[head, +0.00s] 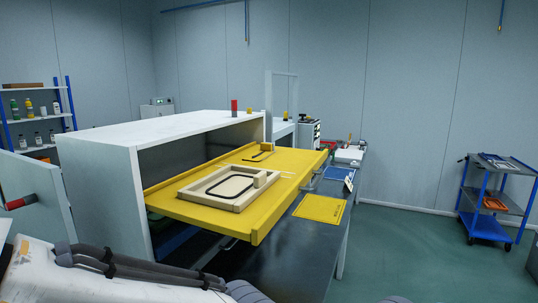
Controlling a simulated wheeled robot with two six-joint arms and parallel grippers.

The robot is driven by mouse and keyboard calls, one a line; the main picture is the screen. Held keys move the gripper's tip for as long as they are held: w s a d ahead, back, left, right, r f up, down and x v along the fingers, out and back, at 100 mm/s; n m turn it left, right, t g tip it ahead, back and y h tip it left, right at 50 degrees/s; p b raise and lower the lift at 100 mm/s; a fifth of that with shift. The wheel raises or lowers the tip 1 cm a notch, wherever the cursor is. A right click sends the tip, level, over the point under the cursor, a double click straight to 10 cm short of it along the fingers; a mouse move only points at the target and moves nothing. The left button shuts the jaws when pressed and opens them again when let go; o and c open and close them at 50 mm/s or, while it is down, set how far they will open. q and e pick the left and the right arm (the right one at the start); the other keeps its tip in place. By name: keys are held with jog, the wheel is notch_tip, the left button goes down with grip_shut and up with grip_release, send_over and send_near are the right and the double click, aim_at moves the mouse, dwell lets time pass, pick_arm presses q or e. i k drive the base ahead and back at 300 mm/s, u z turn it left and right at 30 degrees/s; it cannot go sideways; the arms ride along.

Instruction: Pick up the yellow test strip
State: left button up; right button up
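I cannot single out a yellow test strip with certainty. A large yellow tray or board (222,213) juts out of a white open-fronted cabinet (103,155). A pale wooden frame (213,204) with a dark loop inside and a small block on it lies on the board. A second, smaller fixture (262,154) sits farther back on it. A thin pale sliver (287,175) lies near the board's right side. A flat yellow sheet (320,209) lies on the dark bench. Part of my arm shows at the lower left; neither gripper is visible.
The dark bench top (290,245) is largely clear at the front. A blue sheet (338,173) and small equipment lie farther back. An open cabinet door (35,200) with a red handle stands at left. A blue-framed cart (493,198) stands right; the green floor between is open.

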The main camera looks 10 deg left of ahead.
aim_at(267, 147)
jog(key=z, duration=1.1)
jog(key=i, duration=4.1)
jog(key=u, duration=4.1)
